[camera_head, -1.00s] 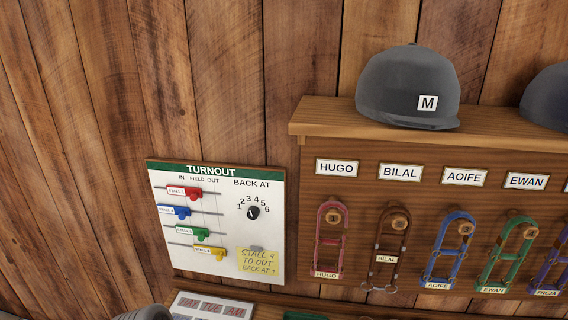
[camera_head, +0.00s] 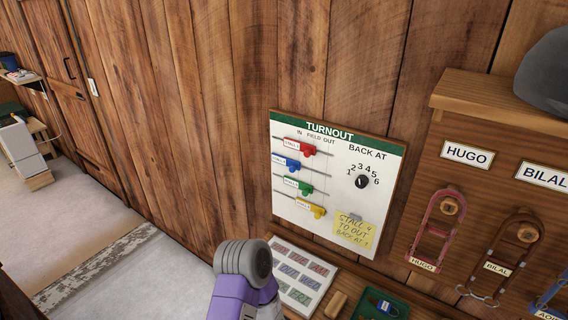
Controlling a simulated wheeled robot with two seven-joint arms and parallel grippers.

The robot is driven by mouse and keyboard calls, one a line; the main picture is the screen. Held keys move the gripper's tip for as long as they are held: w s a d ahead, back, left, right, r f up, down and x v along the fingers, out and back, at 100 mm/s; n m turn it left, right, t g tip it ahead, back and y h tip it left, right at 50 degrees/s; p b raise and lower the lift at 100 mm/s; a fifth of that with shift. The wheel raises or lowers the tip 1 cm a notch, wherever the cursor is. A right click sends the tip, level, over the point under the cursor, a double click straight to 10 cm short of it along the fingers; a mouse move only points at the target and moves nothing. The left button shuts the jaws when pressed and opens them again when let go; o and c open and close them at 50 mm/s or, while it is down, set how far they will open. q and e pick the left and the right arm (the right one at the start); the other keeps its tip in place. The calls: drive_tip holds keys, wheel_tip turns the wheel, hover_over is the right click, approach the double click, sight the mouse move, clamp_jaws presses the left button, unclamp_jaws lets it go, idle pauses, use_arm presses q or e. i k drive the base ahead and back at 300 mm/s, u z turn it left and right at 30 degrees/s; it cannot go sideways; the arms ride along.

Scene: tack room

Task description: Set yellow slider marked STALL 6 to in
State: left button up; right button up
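The yellow slider (camera_head: 317,211) sits on the lowest rail of the white TURNOUT board (camera_head: 340,170) on the wall. Its small label is too small to read. Its knob is toward the right part of its rail, away from the left, IN side; the exact stop is hard to tell. The red slider (camera_head: 307,150), blue slider (camera_head: 292,163) and green slider (camera_head: 305,188) are on the rails above. A grey and purple link of my own arm rises at the bottom centre, below the board. Neither gripper shows.
A yellow note (camera_head: 353,229) is on the board below the dial (camera_head: 362,181). A panel of date tiles (camera_head: 304,275) and a green tray (camera_head: 378,306) lie below. The name rack (camera_head: 460,110) with hanging halters is at right. Open floor (camera_head: 120,275) lies at left.

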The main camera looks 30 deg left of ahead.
sight(318, 211)
drive_tip(key=k, duration=1.3)
drive_tip(key=u, duration=0.85)
drive_tip(key=i, duration=1.3)
drive_tip(key=z, duration=0.55)
